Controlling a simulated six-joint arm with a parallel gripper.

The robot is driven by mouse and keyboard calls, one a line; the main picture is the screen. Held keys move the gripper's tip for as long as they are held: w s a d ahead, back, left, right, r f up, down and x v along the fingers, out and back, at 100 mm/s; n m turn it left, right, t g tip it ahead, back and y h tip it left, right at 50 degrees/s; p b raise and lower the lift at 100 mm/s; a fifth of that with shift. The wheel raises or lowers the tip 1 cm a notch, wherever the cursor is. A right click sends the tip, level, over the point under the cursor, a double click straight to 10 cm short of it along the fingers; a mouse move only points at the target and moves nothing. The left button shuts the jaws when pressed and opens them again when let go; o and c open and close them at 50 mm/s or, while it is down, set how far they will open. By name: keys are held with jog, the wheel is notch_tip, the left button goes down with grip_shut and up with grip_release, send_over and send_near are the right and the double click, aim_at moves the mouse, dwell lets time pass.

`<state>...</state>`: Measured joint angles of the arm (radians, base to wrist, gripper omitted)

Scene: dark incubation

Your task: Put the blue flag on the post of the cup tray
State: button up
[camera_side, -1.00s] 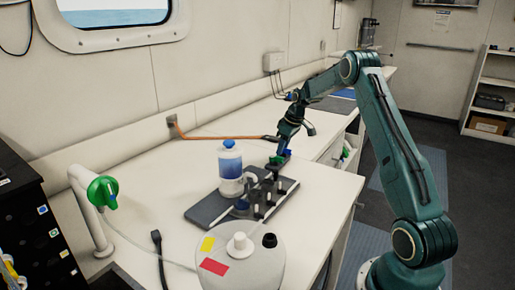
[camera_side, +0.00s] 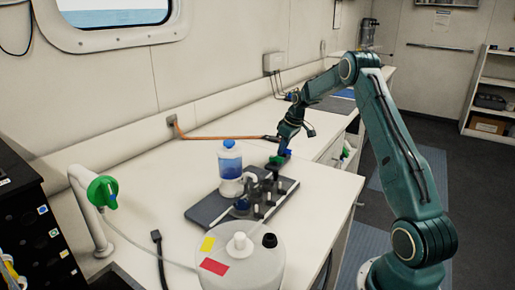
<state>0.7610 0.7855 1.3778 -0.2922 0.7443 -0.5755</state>
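The cup tray (camera_side: 208,212) is a dark flat board on the white bench, with several dark upright pieces (camera_side: 270,196) on its right half. I cannot tell which of these is the post. My gripper (camera_side: 281,160) points down at the tray's far right end. Small blue and green patches show at its tip. The blue patch (camera_side: 287,153) may be the blue flag, but it is too small to be sure. Whether the fingers are open or shut on it cannot be made out.
A bottle of blue liquid (camera_side: 230,170) stands at the tray's far left edge. A large white container (camera_side: 243,266) with red and yellow labels stands in front. The bench (camera_side: 150,190) between tap and tray is mostly clear.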

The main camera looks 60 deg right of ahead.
jog(key=shift+r, duration=0.15)
jog(key=shift+r, duration=1.55)
notch_tip(320, 180, up, 8)
jog(key=s+a+n+g+y, duration=0.1)
jog(key=s+a+n+y, duration=0.2)
jog(key=a+n, duration=1.35)
jog(key=s+a+f, duration=0.1)
jog(key=s+a, duration=0.1)
jog(key=a, duration=0.3)
jog(key=s+a+f+g, duration=0.1)
jog(key=s+a, duration=0.2)
jog(key=a, duration=0.3)
jog(key=s+a+f+n+g, duration=0.1)
jog(key=s+a, duration=0.1)
jog(key=a, duration=0.3)
jog(key=shift+s+a+f, duration=0.25)
jog(key=shift+a+f, duration=0.15)
jog(key=shift+f, duration=0.45)
jog(key=shift+f, duration=0.15)
